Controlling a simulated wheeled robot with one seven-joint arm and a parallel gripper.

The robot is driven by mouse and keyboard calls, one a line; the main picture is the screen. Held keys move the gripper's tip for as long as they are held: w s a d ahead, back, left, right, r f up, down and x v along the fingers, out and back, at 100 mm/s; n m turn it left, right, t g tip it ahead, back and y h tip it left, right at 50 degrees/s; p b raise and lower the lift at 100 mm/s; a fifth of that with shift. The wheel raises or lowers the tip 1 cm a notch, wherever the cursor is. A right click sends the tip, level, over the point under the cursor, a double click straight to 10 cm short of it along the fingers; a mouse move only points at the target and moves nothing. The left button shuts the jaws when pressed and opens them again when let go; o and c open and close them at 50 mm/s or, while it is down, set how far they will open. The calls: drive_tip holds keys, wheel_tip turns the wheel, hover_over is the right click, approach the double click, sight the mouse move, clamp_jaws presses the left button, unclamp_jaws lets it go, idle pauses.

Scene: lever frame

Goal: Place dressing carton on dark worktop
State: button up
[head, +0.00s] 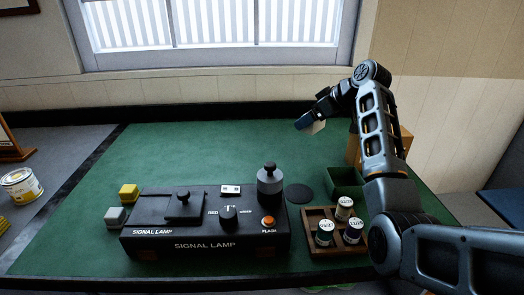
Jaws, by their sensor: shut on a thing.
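My gripper (316,112) is shut on a small blue and white carton (318,127), which I take to be the dressing carton. It hangs tilted in the air above the back part of the dark green worktop (230,145), right of the middle. The jaws hide part of the carton, and no printing on it can be read. The green worktop has a black border and shows bare at the back and left.
A black signal lamp box (204,245) stands at the front. A wooden rack (310,217) of several labelled canisters and a green tray (345,180) lie right of it. A yellow and a grey block stand left. A grey side surface (50,180) holds a tin (21,187).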

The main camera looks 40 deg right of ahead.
drive_tip(key=w+a+f, duration=0.2)
drive_tip(key=w+a+f+p, duration=0.1)
drive_tip(key=w+a, duration=0.1)
drive_tip(key=w+a+f, duration=0.2)
drive_tip(key=shift+w+a+f, duration=0.35)
drive_tip(key=shift+w, duration=0.05)
drive_tip(key=shift+f+p, duration=0.6)
drive_tip(key=shift+f, duration=1.45)
drive_tip(key=shift+f, duration=0.15)
drive_tip(key=o, duration=0.9)
drive_tip(key=shift+r, duration=0.25)
drive_tip(key=v, duration=1.2)
drive_tip(key=shift+a+b, duration=0.1)
drive_tip(key=shift+b, duration=0.25)
